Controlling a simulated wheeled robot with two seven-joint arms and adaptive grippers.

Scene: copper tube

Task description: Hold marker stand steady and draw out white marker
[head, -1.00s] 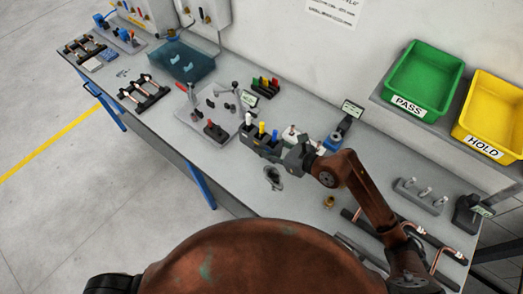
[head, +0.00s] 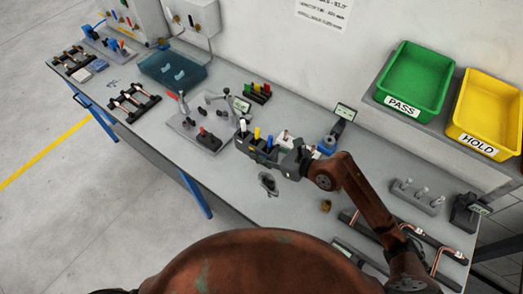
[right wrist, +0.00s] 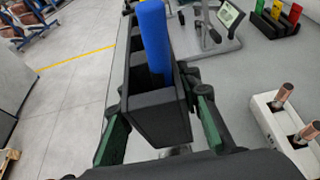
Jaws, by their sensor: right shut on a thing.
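The dark marker stand (head: 246,151) is on the grey bench in the head view, with its markers upright in a row. The white marker (head: 243,125) is in the left end slot. The yellow marker (head: 257,133) and the blue marker (head: 270,143) stand to its right. My right gripper (head: 281,163) is shut on the right end of the stand. In the right wrist view its green finger pads (right wrist: 160,128) lie either side of the stand (right wrist: 158,112). The blue marker (right wrist: 154,40) stands nearest there, and the white one does not show. My left gripper is out of view.
A fixture plate (head: 190,125) with clamps is left of the stand. A rack of coloured pieces (head: 257,93) is behind it. A small grey object (head: 268,184) lies in front. A white block (right wrist: 290,125) with copper-coloured pieces is close right in the wrist view.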

